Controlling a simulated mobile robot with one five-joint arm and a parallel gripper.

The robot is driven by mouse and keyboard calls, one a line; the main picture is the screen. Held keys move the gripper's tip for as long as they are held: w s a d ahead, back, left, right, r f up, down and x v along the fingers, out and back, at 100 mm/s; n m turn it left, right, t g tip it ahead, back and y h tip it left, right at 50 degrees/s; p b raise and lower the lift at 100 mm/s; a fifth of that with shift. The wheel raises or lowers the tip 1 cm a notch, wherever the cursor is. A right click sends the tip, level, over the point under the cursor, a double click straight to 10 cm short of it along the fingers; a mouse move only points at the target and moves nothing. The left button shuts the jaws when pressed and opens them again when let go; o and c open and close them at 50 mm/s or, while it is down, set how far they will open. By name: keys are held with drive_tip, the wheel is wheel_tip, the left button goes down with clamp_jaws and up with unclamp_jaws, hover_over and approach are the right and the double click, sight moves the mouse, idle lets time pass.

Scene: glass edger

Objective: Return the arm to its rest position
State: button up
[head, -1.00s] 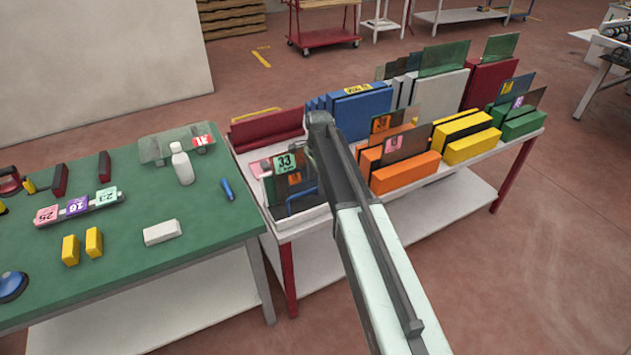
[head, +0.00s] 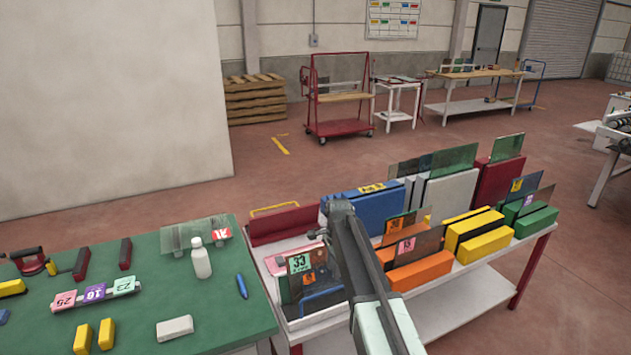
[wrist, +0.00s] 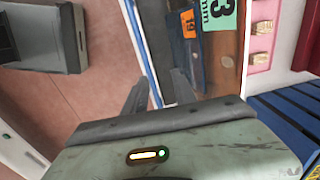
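My arm reaches over the white cart (head: 420,305) in the head view. Its end is above the section with the glass pane labelled 33 (head: 300,263), and the fingers are hidden there. In the wrist view, the two dark fingers of my gripper (wrist: 160,76) stand apart with nothing held between them. Beyond them are a green label (wrist: 219,14) and an orange label (wrist: 190,22) on upright panes.
At left, a green table (head: 215,300) holds a white bottle (head: 201,260) and several blocks. Red floor lies open behind the cart.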

drive_tip(key=s+d+n, duration=0.4)
drive_tip(key=s+n, duration=0.2)
drive_tip(key=s, duration=0.6)
drive_tip(key=s+d+n, duration=0.4)
drive_tip(key=s+n, duration=0.3)
drive_tip(key=s, duration=0.5)
drive_tip(key=shift+n+g, duration=0.3)
drive_tip(key=shift+d, duration=0.1)
